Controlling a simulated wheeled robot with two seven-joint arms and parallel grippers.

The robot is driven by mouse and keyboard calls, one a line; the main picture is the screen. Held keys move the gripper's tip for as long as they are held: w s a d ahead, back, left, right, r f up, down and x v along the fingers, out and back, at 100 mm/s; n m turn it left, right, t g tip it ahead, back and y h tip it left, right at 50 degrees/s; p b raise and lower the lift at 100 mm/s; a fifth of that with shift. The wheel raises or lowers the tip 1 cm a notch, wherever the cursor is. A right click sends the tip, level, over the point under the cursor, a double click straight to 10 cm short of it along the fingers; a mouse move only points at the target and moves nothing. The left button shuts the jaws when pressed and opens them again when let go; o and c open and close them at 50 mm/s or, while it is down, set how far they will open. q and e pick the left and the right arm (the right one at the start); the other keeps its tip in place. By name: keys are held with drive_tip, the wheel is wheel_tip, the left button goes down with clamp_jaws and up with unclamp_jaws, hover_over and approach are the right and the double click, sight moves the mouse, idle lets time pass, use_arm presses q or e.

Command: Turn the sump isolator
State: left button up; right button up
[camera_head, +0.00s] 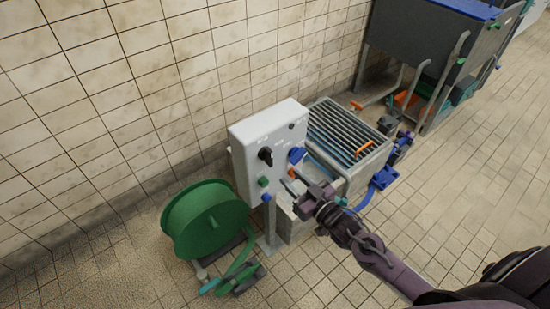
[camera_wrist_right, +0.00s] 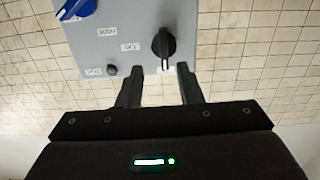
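A light grey control panel (camera_head: 262,140) stands by the tiled wall. It carries a black rotary switch (camera_head: 265,156), a blue rotary switch (camera_head: 297,155) and a small black button (camera_head: 291,126). I cannot read which label names the sump isolator. My right gripper (camera_head: 288,188) is in front of the panel's lower right. In the right wrist view the panel appears upside down, with the black switch (camera_wrist_right: 164,44) ahead of and between the fingertips, and the blue switch (camera_wrist_right: 76,8) at top left. The open fingers (camera_wrist_right: 160,70) hold nothing. My left gripper is out of view.
A green hose reel (camera_head: 205,218) stands left of the panel. A grated pit (camera_head: 350,130) with an orange handle (camera_head: 364,147) lies behind it to the right. Blue pump parts (camera_head: 384,178) sit beside the pit. A dark tank (camera_head: 415,40) stands at the back. Tiled floor at right is clear.

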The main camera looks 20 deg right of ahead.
sight(272, 159)
drive_tip(key=x, duration=0.2)
drive_tip(key=r+x, duration=0.1)
drive_tip(key=x, duration=0.4)
drive_tip(key=shift+s+a+r+p, duration=0.1)
drive_tip(key=shift+a+r+p, duration=0.1)
drive_tip(key=shift+p, duration=0.15)
drive_tip(key=shift+w+a, duration=0.2)
drive_tip(key=shift+w, duration=0.15)
drive_tip(key=shift+w+a, duration=0.1)
drive_tip(key=shift+w, duration=0.15)
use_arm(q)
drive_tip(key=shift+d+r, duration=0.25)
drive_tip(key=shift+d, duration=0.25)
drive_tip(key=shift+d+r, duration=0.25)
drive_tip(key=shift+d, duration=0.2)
use_arm(e)
clamp_jaws()
